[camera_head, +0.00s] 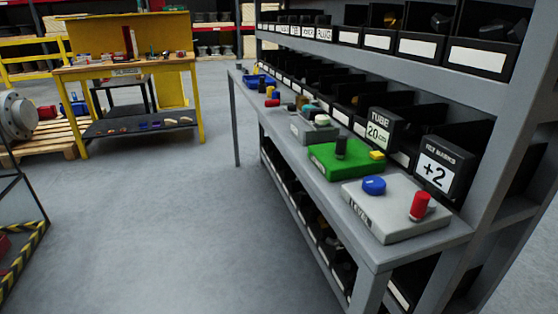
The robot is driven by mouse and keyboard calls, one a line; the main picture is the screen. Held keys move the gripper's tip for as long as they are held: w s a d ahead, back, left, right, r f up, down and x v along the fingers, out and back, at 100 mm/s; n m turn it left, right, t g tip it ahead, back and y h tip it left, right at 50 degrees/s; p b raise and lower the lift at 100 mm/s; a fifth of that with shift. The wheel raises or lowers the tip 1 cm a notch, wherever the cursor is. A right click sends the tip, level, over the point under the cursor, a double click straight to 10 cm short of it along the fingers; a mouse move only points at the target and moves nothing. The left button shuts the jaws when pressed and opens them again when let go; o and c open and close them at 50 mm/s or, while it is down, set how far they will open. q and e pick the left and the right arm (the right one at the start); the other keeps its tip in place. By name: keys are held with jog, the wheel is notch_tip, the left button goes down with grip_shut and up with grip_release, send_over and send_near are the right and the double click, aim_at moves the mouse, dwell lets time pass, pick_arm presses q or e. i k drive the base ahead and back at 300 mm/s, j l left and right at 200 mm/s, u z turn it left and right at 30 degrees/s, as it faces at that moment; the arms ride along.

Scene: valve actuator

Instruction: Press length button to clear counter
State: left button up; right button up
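A light grey control box (384,209) stands at the near end of the grey bench, with a blue round button (374,185) and a red upright knob (419,206) on top. I cannot tell which button is the length one. Neither of my grippers is in view.
The grey bench (262,118) runs along a shelf rack (480,85) of black bins. A yellow workbench (128,67) stands at the back left. The floor (160,225) between is clear.

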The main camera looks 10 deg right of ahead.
aim_at(375, 155)
jog(key=i+j+z, duration=0.15)
jog(key=z, duration=0.3)
jog(key=i+j+z, duration=0.1)
jog(key=j+z, duration=0.2)
jog(key=z, duration=0.15)
jog(key=j+z, duration=0.25)
jog(key=z, duration=0.2)
jog(key=i, duration=0.05)
